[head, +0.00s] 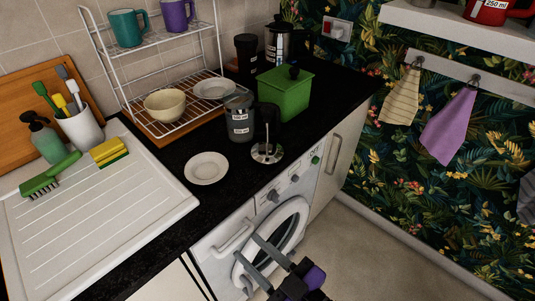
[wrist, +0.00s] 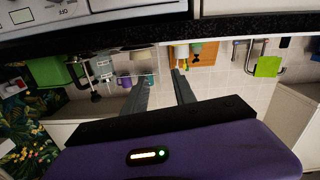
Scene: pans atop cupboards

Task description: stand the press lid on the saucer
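The press lid (head: 267,118) stands upright on the black counter in the head view, its dark top above a rod and a shiny metal disc. The white saucer (head: 206,168) lies empty on the counter to its left, apart from it. My gripper (head: 248,246) is in front of the washing machine, below and in front of the counter edge, away from both things. In the wrist view my gripper (wrist: 159,75) has its two fingers apart with nothing held between them. That view is upside down, and the press lid (wrist: 95,97) appears left of the fingers.
A grey labelled jar (head: 239,117) stands close behind the press lid, and a green box (head: 285,95) stands behind to the right. A wire rack (head: 180,105) holds a bowl and a plate. The white draining board (head: 85,220) is at left. Bare counter lies around the saucer.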

